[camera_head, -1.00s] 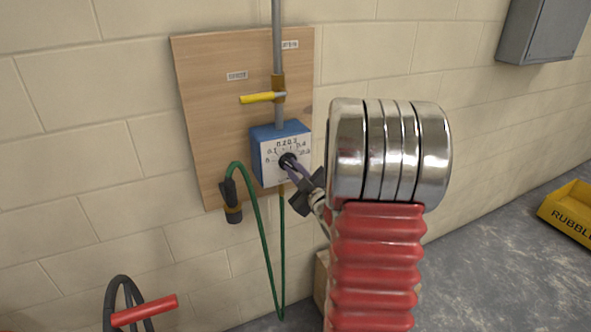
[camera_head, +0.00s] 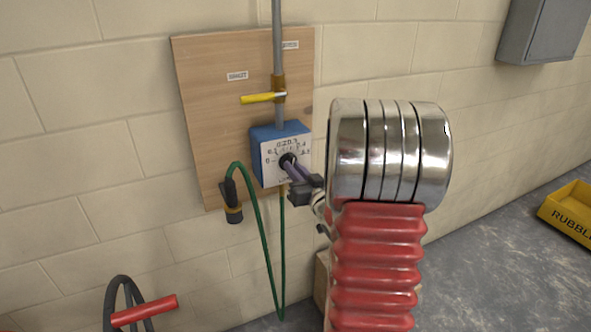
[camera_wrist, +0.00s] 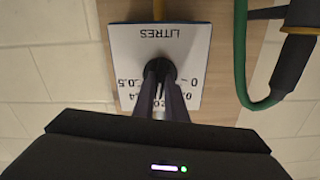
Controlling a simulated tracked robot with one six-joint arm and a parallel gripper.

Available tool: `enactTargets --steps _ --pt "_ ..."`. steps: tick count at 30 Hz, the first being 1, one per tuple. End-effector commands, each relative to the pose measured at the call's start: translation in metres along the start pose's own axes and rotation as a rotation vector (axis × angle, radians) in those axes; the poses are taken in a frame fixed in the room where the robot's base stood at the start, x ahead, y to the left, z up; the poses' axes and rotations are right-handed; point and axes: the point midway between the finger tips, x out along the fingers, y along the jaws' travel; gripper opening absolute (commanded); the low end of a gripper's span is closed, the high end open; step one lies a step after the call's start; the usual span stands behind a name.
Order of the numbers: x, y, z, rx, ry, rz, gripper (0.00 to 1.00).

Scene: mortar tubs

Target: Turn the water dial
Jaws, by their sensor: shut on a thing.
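The water dial is a small black knob (camera_head: 287,161) on the white scale face (camera_head: 272,164) of a blue box (camera_head: 279,131) mounted on a wooden board. My gripper (camera_head: 290,166) reaches in from the right and is shut on the knob. In the wrist view the dark fingers (camera_wrist: 161,88) close around the black knob (camera_wrist: 160,70), below the upside-down word LITRES. The scale face (camera_wrist: 188,45) shows numbers around the knob, partly hidden by the fingers. The knob's pointer cannot be made out.
A grey pipe with a yellow-handled valve (camera_head: 262,98) runs into the box from above. A green hose (camera_head: 264,240) loops below it. A red-handled thing (camera_head: 144,310) stands at lower left. A yellow rubble tub (camera_head: 570,212) and a grey wall cabinet (camera_head: 541,30) are at right.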

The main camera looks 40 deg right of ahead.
Motion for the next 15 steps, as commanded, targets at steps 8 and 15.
enactTargets --steps 8,15 --pt "-0.0007 0.0006 0.0029 0.096 -0.006 0.001 0.00" --pt "-0.0008 0.0011 0.0027 0.109 -0.006 0.003 0.00"
